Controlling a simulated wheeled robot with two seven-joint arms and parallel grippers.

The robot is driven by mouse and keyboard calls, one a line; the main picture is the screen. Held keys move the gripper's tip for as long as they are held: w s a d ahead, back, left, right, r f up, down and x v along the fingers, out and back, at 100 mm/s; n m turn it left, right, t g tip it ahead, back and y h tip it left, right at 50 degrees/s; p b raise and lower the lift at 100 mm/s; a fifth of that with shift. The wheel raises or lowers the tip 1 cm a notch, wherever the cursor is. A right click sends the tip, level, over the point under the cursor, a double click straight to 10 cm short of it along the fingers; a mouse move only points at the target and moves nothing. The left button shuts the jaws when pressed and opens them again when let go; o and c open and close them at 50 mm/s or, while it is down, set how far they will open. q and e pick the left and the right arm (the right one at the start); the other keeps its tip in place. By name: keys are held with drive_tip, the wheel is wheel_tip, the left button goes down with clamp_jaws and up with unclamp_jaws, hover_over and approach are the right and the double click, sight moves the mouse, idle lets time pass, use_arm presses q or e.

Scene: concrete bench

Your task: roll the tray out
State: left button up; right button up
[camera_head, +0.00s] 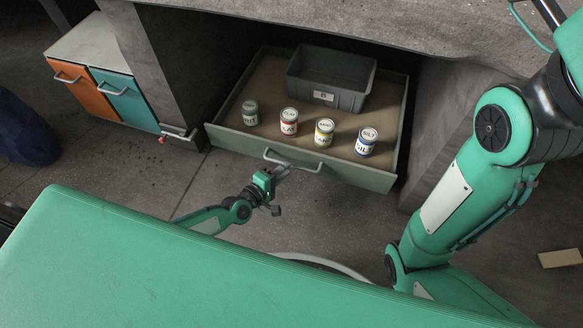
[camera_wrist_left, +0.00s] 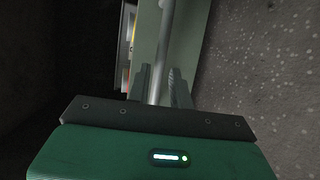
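The tray (camera_head: 235,139) is a wide, shallow pull-out with a grey-green front and brown floor. It stands out from under the concrete bench. A bar handle (camera_head: 312,168) runs across its front and also shows in the left wrist view (camera_wrist_left: 166,28). My left gripper (camera_head: 281,172) is at the middle of the handle. My right gripper is out of view.
The concrete bench (camera_head: 400,25) overhangs the tray's back. A cabinet with an orange door (camera_head: 82,90) and a teal door (camera_head: 125,102) stands left. A wooden block (camera_head: 560,258) lies on the floor at right. Bare floor (camera_head: 340,215) lies before the tray.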

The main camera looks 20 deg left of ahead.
use_arm(q)
drive_tip(key=b+x, duration=0.1)
drive_tip(key=x, duration=0.3)
clamp_jaws()
